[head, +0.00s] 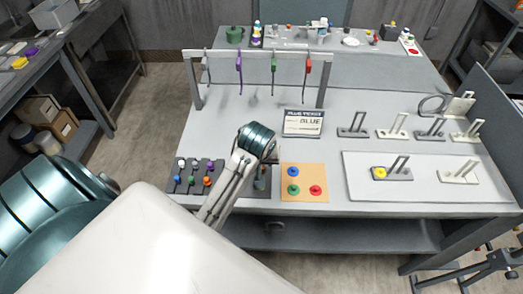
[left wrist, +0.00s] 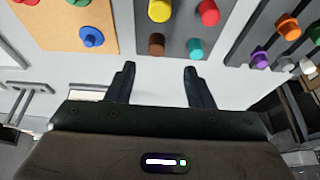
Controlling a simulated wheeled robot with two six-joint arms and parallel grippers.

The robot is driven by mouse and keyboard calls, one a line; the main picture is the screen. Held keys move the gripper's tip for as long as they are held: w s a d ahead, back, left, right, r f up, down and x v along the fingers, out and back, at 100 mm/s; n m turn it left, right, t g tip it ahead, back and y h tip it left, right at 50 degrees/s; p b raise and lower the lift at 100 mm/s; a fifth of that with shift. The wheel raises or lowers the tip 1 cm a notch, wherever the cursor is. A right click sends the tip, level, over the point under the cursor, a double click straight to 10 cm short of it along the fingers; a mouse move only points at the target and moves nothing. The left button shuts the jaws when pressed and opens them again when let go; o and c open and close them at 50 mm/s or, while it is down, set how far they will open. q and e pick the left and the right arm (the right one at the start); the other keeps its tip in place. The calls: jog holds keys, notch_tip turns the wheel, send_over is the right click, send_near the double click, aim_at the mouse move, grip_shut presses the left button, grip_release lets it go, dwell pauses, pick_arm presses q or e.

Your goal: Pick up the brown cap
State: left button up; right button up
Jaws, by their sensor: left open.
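The brown cap (left wrist: 156,45) sits on a grey board (left wrist: 178,10) in the left wrist view, beside a teal cap (left wrist: 195,49), with yellow (left wrist: 159,10) and red (left wrist: 208,12) caps behind. My left gripper (left wrist: 158,72) is open and empty. Its fingertips appear just short of the brown cap, which lies in line with the gap between them; the height difference is unclear. In the head view my arm and wrist hide the brown cap and most of this board. My right gripper is not in view.
An orange board (head: 304,194) with blue, green and red caps lies to the right. A dark board (head: 194,177) with several coloured caps is to the left. A hook rack (head: 258,53), a BLUE sign (head: 303,122) and a white tray (head: 430,195) stand on the bench.

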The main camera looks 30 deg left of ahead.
aim_at(262, 168)
pick_arm(q)
jog(key=shift+x, duration=0.95)
jog(key=shift+w+f+p, duration=0.3)
jog(key=shift+f+p, duration=0.2)
jog(key=shift+p, duration=0.15)
jog(key=p+x, duration=0.1)
jog(key=x, duration=0.2)
jog(key=shift+f+p, duration=0.15)
jog(key=shift+p, duration=0.15)
jog(key=shift+w+a+f, duration=0.1)
jog(key=shift+w+f, duration=0.15)
jog(key=shift+f, duration=0.25)
jog(key=c, duration=1)
jog(key=shift+r, duration=0.2)
jog(key=shift+c, duration=0.2)
